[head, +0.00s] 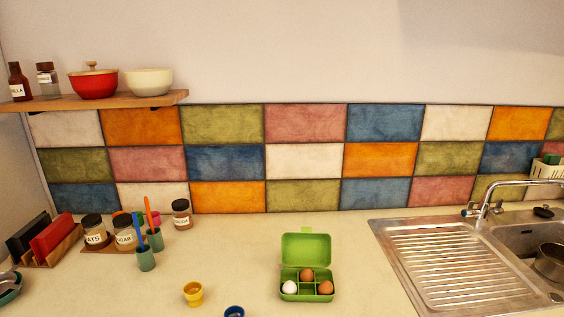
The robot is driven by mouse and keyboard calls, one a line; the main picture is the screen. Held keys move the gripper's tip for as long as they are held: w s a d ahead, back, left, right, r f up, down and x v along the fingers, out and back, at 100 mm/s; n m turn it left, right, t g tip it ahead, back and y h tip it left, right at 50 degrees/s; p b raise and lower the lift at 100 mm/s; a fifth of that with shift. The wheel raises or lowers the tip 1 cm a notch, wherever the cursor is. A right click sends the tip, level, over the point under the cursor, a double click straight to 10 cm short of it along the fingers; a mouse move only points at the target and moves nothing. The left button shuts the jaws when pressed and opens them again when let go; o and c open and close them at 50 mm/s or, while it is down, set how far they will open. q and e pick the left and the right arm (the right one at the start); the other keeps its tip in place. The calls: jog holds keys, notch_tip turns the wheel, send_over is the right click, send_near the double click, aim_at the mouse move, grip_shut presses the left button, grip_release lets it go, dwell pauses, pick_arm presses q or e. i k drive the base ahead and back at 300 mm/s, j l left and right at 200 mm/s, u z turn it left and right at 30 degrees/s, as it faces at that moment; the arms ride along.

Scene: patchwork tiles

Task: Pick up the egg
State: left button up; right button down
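Three eggs sit in a green egg box on the counter, right of the middle in the head view. The egg box (306,247) has its lid raised at the back and its cups facing me. A white egg (290,287) is in the front left cup. A brown egg (325,287) is in the front right cup. Another brown egg (307,275) is in the back, near the middle. Neither of my grippers shows in this view.
A yellow cup (193,293) and a blue cup (234,312) stand left of the box. Jars (124,230) and cups with brushes (146,258) stand farther left. A metal sink (455,265) is at right. Counter around the box is clear.

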aim_at(307, 275)
jog(key=i+l, duration=0.6)
jog(key=i, duration=0.15)
jog(key=j+u, duration=0.55)
